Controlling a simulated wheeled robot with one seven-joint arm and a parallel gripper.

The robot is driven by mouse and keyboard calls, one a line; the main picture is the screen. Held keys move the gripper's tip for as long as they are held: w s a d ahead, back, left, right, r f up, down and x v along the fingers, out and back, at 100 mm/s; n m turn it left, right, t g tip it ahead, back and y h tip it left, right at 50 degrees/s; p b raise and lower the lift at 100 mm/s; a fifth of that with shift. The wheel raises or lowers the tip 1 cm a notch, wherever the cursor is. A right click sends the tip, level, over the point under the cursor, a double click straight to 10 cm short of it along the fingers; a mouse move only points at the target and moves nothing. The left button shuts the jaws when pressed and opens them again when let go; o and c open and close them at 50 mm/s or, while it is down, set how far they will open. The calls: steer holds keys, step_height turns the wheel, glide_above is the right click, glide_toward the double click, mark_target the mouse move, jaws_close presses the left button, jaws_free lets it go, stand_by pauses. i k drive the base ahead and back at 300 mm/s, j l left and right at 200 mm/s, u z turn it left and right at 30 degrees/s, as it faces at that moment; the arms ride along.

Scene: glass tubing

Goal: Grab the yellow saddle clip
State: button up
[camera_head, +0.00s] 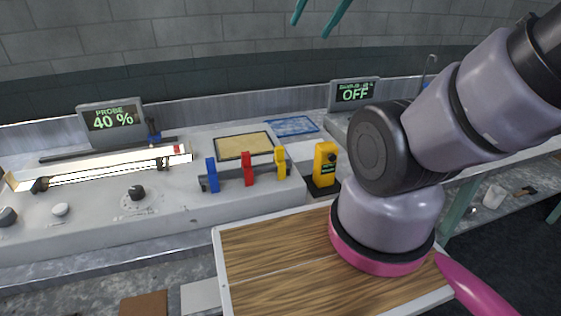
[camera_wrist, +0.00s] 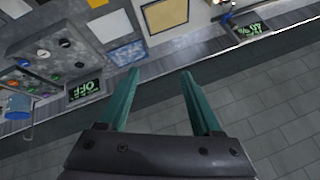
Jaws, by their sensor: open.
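The yellow saddle clip (camera_head: 281,163) stands upright at the right end of a short row on the grey bench unit in the head view. A red clip (camera_head: 248,169) and a blue clip (camera_head: 212,175) stand to its left in the same row. My gripper (camera_head: 318,14) shows only as two teal fingers at the top edge of the head view, high above and apart from the clips. In the wrist view, my gripper (camera_wrist: 160,76) is open with nothing between its fingers. I cannot make out the yellow clip for certain in the wrist view.
A yellow handheld device (camera_head: 325,163) stands just right of the clips, close to my arm. A wooden-topped board (camera_head: 270,262) lies in front. A lit glass-tube fixture (camera_head: 100,168) and a probe display (camera_head: 110,117) are at the left. A display reading OFF (camera_head: 354,93) stands behind.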

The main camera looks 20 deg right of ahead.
mark_target(279, 157)
steer(key=l, duration=0.7)
steer(key=k+l+u, duration=0.1)
steer(key=l, duration=0.6)
steer(key=i+l, duration=0.1)
steer(key=l, duration=0.3)
steer(key=u, duration=0.05)
